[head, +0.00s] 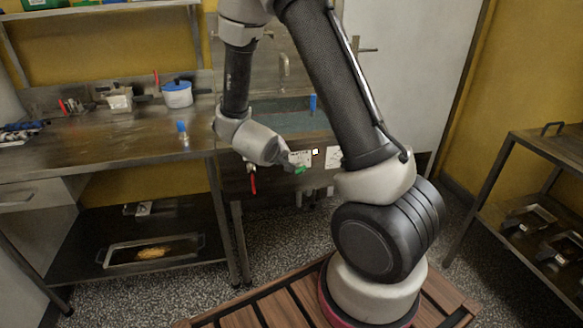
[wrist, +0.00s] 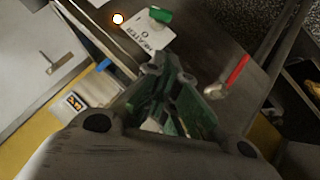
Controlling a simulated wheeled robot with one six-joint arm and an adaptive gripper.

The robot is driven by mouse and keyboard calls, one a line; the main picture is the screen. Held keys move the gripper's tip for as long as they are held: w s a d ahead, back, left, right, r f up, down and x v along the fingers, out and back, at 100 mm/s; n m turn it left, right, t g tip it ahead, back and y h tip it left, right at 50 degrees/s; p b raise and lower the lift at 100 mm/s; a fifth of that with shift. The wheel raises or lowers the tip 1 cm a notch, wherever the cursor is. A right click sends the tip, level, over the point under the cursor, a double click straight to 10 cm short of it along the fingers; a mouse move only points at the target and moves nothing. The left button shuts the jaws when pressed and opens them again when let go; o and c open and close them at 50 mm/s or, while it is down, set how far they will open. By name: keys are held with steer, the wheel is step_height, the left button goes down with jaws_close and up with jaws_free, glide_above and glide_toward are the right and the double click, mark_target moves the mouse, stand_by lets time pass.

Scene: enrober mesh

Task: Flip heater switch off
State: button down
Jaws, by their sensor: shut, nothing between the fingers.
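The heater switch has a green lever (wrist: 161,16) beside a white label (wrist: 150,35) marked HEATER and 0, at the top of the wrist view. A small lamp (wrist: 118,19) next to it glows white with an orange rim. In the head view the green lever (head: 300,170), label (head: 299,158) and lit lamp (head: 315,151) are on the front panel under the sink. My gripper (wrist: 168,72) is shut and empty, its fingertips just below the label in the wrist view. In the head view my gripper (head: 285,163) is close to the label, partly hidden; contact cannot be told.
A red-handled valve (head: 252,183) hangs at the panel left of the switch; its red handle (wrist: 238,70) shows right of my fingers in the wrist view. A steel counter (head: 100,140) lies left, with a blue-lidded pot (head: 177,94). A shelf trolley (head: 545,145) stands right.

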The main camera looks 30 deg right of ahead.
mark_target(301, 169)
steer(key=shift+d, duration=0.1)
steer(key=s+f+x, duration=0.1)
steer(key=s+x, duration=0.1)
steer(key=x, duration=1)
steer(key=shift+d+f, duration=0.4)
steer(key=shift+f, duration=0.2)
steer(key=shift+w+a+f+n+h, duration=0.25)
steer(key=shift+a+f+n+h, duration=0.2)
steer(key=shift+h, duration=0.45)
step_height(301, 169, down, 3)
steer(key=n+h, duration=0.2)
steer(key=h, duration=0.1)
steer(key=n+h, duration=0.3)
steer(key=shift+a+f+t, duration=0.1)
steer(key=shift+f+t, duration=0.1)
steer(key=shift+t, duration=0.2)
steer(key=shift+f, duration=0.15)
